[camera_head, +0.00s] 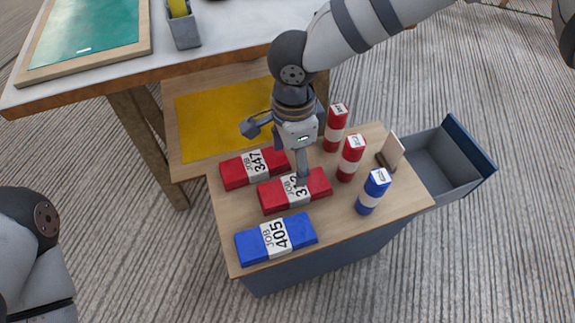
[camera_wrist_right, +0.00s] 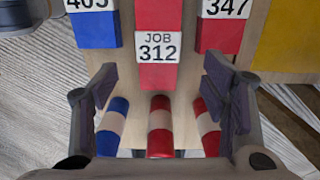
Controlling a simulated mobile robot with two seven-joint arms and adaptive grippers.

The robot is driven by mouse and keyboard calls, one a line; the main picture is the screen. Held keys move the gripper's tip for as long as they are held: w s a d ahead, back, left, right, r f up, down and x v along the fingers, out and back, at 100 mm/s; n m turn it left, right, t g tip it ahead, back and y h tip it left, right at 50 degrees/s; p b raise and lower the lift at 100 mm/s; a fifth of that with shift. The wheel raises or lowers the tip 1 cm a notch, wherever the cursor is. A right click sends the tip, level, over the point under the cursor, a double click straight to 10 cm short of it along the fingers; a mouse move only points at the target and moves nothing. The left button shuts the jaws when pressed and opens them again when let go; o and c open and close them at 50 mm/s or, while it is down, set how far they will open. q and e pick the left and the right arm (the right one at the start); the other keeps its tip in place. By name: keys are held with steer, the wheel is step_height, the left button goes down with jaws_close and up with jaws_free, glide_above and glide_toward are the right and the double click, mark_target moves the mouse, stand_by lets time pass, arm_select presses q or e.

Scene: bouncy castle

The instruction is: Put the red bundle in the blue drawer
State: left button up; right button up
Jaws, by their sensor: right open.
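Two red flat bundles lie on a wooden cabinet top: one labelled 347 (camera_head: 235,174) and one labelled 312 (camera_head: 318,184). A blue flat bundle labelled 405 (camera_head: 299,230) lies nearer the front. My right gripper (camera_head: 302,168) is open, pointing down over the 312 bundle. In the right wrist view, the 312 bundle (camera_wrist_right: 158,75) shows between the open fingers (camera_wrist_right: 162,95); I cannot tell whether they touch it. The drawer with a blue front (camera_head: 470,148) is pulled out at the cabinet's right side, and its visible inside is empty. My left gripper is out of view.
Two red upright rolls (camera_head: 336,130) (camera_head: 350,160) and a blue one (camera_head: 372,193) stand between the flat bundles and the drawer. A small tan card (camera_head: 393,151) stands beside them.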

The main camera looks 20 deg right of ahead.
mark_target(295, 186)
steer(key=f, duration=0.4)
steer(key=f+b, duration=0.1)
steer(key=f, duration=0.2)
steer(key=f+b, duration=0.1)
steer(key=f, duration=0.3)
steer(key=shift+s+d+f, duration=0.15)
steer(key=shift+d+f, duration=0.2)
steer(key=c, duration=1)
